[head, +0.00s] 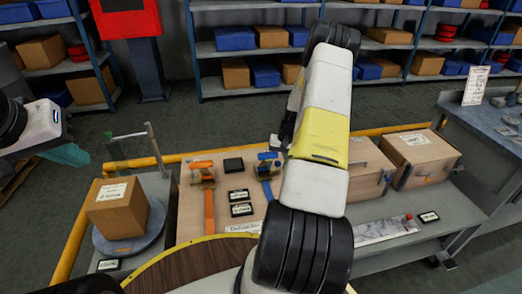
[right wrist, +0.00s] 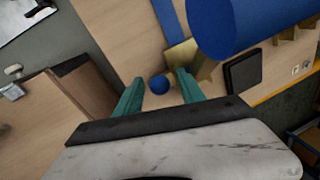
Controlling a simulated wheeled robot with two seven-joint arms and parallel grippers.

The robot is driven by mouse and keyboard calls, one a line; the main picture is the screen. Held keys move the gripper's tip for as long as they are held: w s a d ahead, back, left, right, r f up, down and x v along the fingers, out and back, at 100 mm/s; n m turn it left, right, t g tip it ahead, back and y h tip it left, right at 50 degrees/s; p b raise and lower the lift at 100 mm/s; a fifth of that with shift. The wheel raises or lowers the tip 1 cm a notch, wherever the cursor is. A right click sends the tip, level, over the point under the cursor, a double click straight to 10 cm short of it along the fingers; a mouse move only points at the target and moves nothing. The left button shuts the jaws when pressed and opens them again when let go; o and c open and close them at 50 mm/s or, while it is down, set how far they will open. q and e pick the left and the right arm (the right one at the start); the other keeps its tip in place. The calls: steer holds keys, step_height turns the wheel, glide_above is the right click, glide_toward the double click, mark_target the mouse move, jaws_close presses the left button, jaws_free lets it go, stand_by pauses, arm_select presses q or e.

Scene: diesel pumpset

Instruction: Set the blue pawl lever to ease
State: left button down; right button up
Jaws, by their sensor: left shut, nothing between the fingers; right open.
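In the right wrist view, a small blue ball knob (right wrist: 159,85), apparently the end of the blue pawl lever, shows between the fingertips of my right gripper (right wrist: 159,77). The gripper is open; I cannot tell whether a finger touches the knob. The rest of the lever is hard to make out beside a brass bracket (right wrist: 183,54) and a large blue cylinder (right wrist: 238,25). In the head view, the blue strap unit (head: 267,165) stands on a wooden board, partly beside my right arm. My left gripper (head: 72,154) is shut and empty at the far left, away from the board.
An orange strap unit (head: 206,182) stands left of the blue one, with a black block (head: 233,165) between. A cardboard box (head: 118,207) sits on a round plate at left. Wooden cases (head: 419,155) stand at right. A yellow rail (head: 175,158) runs behind the board.

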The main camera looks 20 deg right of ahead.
steer(key=shift+c, duration=0.5)
jaws_close()
stand_by(0.8)
